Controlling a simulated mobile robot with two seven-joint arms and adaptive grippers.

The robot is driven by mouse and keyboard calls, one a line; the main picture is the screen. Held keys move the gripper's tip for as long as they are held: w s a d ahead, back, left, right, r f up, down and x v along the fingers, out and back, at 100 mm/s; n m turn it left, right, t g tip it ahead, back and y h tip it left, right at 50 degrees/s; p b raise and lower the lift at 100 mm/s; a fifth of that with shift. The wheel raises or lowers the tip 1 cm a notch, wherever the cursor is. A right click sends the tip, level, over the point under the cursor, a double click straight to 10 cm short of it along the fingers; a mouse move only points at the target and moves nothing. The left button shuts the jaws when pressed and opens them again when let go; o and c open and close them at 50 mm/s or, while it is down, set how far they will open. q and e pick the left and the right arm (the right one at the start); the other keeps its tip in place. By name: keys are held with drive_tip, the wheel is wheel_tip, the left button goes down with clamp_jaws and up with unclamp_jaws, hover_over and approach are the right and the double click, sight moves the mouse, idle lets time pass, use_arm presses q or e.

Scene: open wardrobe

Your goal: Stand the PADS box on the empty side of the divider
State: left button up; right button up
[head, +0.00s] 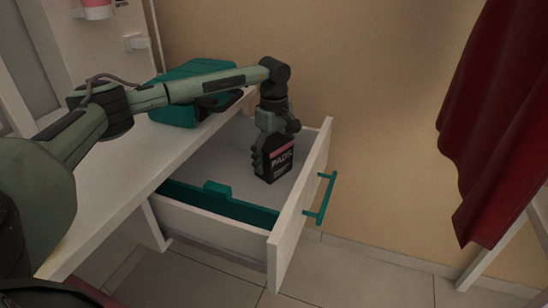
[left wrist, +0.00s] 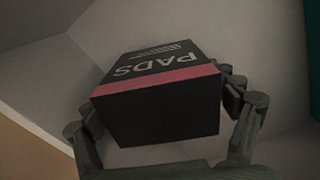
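The PADS box (head: 279,164) is black with a pink-red band and white lettering. It is upright in or just above the open white drawer (head: 231,228), on the far side of the teal divider (head: 218,189). My left gripper (head: 273,142) comes from above and is shut on the box. In the left wrist view the box (left wrist: 155,115) sits between both fingers. Whether its base touches the drawer floor I cannot tell. The drawer floor around the box is pale and bare. The near side of the divider is mostly hidden. My right gripper is not in view.
The drawer front (head: 302,205) with a teal handle (head: 321,198) stands right of the box. A teal case (head: 178,112) lies on the white shelf (head: 125,180) behind my left arm. Red cloth (head: 500,120) hangs at right. Tiled floor there is clear.

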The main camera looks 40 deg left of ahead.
use_arm(q)
drive_tip(key=shift+r, duration=0.1)
wheel_tip(320, 180, up, 12)
drive_tip(key=shift+r+p, duration=0.1)
drive_tip(key=shift+p, duration=0.25)
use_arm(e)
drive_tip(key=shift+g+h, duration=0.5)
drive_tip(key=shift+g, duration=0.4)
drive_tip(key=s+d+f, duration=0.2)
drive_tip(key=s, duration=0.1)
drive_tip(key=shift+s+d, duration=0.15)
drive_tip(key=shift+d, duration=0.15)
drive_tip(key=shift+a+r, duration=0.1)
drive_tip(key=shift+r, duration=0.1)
